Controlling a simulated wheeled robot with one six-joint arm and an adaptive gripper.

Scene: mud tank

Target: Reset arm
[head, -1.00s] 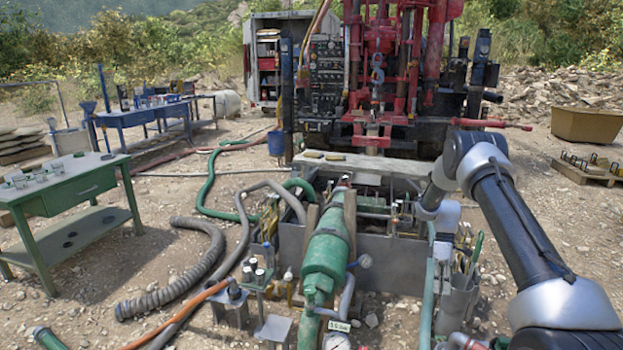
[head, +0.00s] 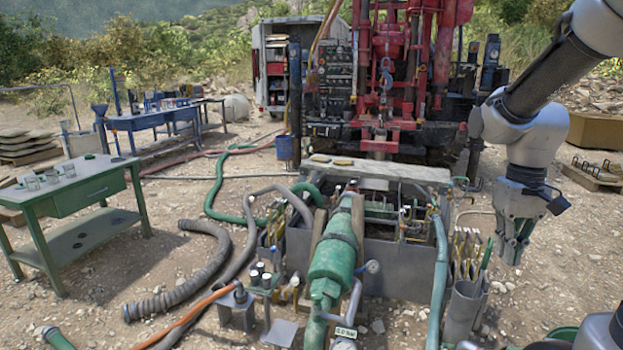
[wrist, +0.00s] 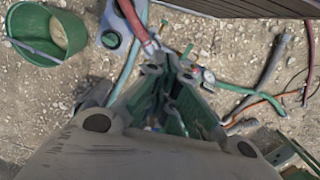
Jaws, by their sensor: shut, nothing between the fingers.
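My arm rises at the right of the head view and bends down to my gripper (head: 512,252). The gripper points downward, with its fingers together and nothing seen between them. It hangs over bare gravel to the right of the grey mud tank (head: 404,262), apart from it. In the wrist view my gripper (wrist: 172,68) fills the lower middle with its fingers drawn together, and it hides part of the ground.
A grey holder with upright tools (head: 466,305) stands below and left of my gripper. A green pump (head: 333,258) sits before the tank, with hoses to its left. The red drill rig (head: 385,80) stands behind. A green bucket (wrist: 22,22) shows in the wrist view.

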